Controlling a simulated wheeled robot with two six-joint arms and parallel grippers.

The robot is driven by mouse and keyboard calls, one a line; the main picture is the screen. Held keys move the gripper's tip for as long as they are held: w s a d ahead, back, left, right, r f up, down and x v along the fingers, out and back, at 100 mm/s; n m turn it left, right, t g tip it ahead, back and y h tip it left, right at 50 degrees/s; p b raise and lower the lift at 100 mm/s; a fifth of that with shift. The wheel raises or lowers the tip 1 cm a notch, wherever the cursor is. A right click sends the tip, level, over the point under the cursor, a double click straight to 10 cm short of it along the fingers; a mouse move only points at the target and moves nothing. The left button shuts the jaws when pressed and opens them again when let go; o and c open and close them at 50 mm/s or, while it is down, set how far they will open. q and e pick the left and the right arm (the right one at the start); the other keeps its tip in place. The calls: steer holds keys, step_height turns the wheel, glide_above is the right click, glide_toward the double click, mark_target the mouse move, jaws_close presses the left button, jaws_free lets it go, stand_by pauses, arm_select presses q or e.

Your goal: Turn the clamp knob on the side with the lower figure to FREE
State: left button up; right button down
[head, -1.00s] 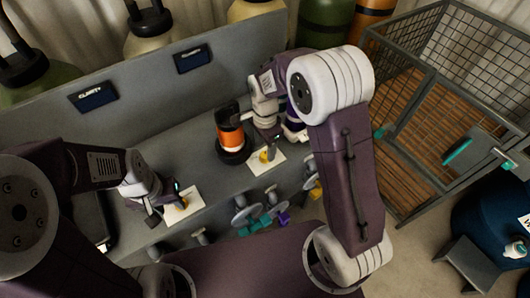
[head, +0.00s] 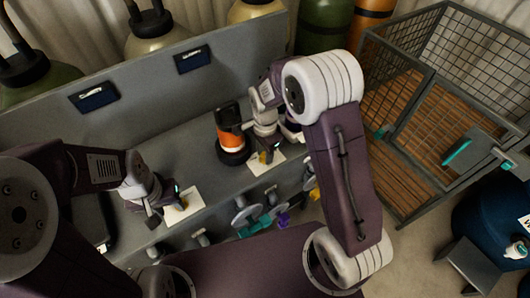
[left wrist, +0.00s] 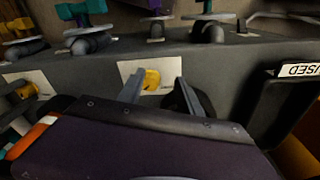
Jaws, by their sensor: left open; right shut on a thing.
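Two yellow clamp knobs sit on white plates on the grey bench. The left plate (head: 184,207) is beside my left gripper (head: 161,209). In the left wrist view its yellow knob (left wrist: 152,79) shows between the two open fingers, apart from them as far as I can tell. The right plate (head: 265,163) lies under my right gripper (head: 268,153), which is shut on the right yellow knob (head: 264,157). Two dark panels, left (head: 94,96) and right (head: 192,59), hang on the back wall; their figures are too small to read. Knob markings are not readable.
A black and orange canister (head: 231,139) stands on the bench between the plates. Several valves with coloured handles (head: 254,226) line the front edge. A black bin labelled USED (left wrist: 292,70) shows in the left wrist view. A mesh cage (head: 414,143) stands at right.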

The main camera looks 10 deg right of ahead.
steer(key=n+p, duration=0.2)
steer(key=n, duration=0.1)
steer(key=shift+r, duration=0.2)
steer(key=n+p, duration=0.2)
steer(key=n, duration=0.3)
steer(key=shift+p, duration=0.3)
steer(key=n+p, duration=0.2)
steer(key=n, duration=0.3)
steer(key=shift+w+f+n+p, duration=0.1)
steer(key=shift+n+p, duration=0.5)
steer(key=shift+n, duration=1.8)
steer(key=c, duration=1.1)
jaws_free()
steer(key=shift+o, duration=0.2)
